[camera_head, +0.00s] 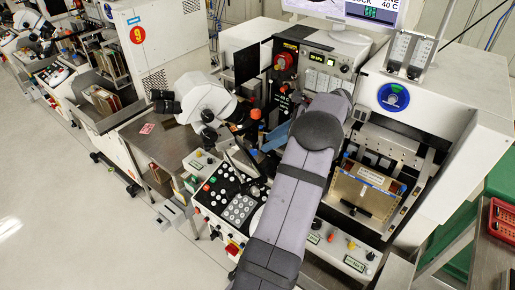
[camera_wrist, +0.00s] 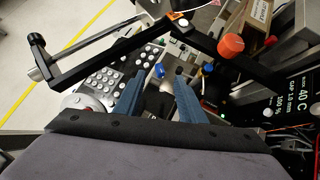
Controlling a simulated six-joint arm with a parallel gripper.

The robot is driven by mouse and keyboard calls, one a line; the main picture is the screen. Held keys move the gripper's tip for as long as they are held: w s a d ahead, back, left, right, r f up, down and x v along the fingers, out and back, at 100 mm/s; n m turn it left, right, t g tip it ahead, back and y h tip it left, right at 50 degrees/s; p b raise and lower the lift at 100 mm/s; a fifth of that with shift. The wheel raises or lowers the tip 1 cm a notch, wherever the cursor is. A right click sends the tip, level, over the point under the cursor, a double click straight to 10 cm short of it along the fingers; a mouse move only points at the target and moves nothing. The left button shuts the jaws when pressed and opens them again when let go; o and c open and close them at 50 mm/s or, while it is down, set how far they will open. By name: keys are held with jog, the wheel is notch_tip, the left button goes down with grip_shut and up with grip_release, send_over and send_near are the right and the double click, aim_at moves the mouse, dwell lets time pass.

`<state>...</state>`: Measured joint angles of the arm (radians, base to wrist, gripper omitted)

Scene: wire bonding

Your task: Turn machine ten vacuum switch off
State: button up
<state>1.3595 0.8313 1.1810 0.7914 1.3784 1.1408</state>
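I cannot read which control is the vacuum switch. My gripper (camera_wrist: 160,82) has two blue fingers, apart with nothing between them, in the wrist view. A small blue knob (camera_wrist: 160,71) and a dark knob (camera_wrist: 179,71) show just beyond the fingertips; contact cannot be judged. In the head view my gripper (camera_head: 272,138) is mostly hidden by my arm, with blue finger parts showing before the machine's microscope area. The machine's button panel (camera_head: 238,207) is left of my arm. Small coloured knobs (camera_head: 331,238) sit on a front panel to the right.
A white microscope head (camera_head: 203,98) stands left of my gripper. In the wrist view a black bracket arm (camera_wrist: 100,55) and an orange knob (camera_wrist: 230,45) lie close beyond the fingers. A brown-cased work holder (camera_head: 365,190) is at right.

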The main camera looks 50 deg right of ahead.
aim_at(254, 150)
jog(key=shift+p+x, duration=1.25)
jog(key=shift+x, duration=2.25)
